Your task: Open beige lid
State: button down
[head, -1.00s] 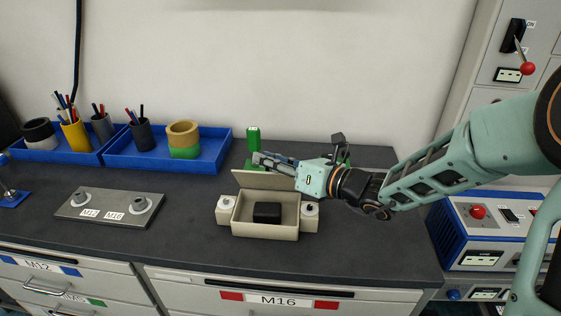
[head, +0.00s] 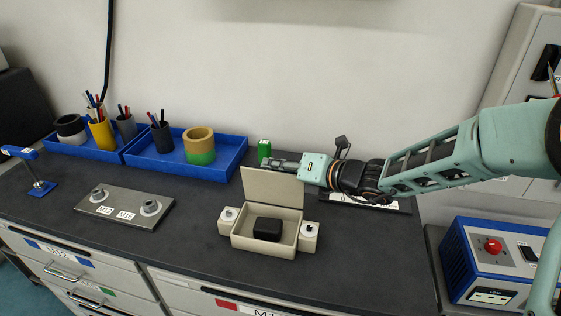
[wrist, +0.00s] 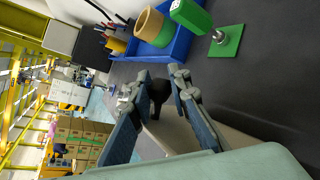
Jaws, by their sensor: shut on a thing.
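The beige lid (head: 270,187) stands raised at the back of a small beige box (head: 262,245), its inner face showing. The box is open at the top, with a black block (head: 267,229) inside. My gripper (head: 272,163) is at the lid's upper edge, reaching in from the right. In the wrist view my gripper (wrist: 160,78) has its two fingers on either side of a dark rounded piece (wrist: 158,92), which appears to be the lid's handle. The lid's beige surface (wrist: 190,140) lies below and right of it there. The exact contact is partly hidden.
A green post (head: 264,149) stands behind the lid; its green base shows in the wrist view. Blue trays (head: 222,172) with cups are at the back left. A grey plate (head: 123,211) lies left of the box. A blue control box (head: 490,262) is at right.

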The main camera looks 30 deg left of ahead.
jog(key=w+f+m+g, duration=0.1)
jog(key=w+m+h, duration=0.1)
jog(key=w+f+g, duration=0.1)
jog(key=w, duration=0.1)
jog(key=shift+a+f+m+g+h+p, duration=0.3)
jog(key=shift+f+m, duration=0.05)
jog(key=shift+m, duration=0.05)
jog(key=shift+f, duration=0.1)
dwell(0.3)
jog(key=c, duration=1.8)
grip_release()
jog(key=shift+a+r, duration=0.1)
jog(key=shift+r, duration=0.15)
jog(key=shift+s+r, duration=0.1)
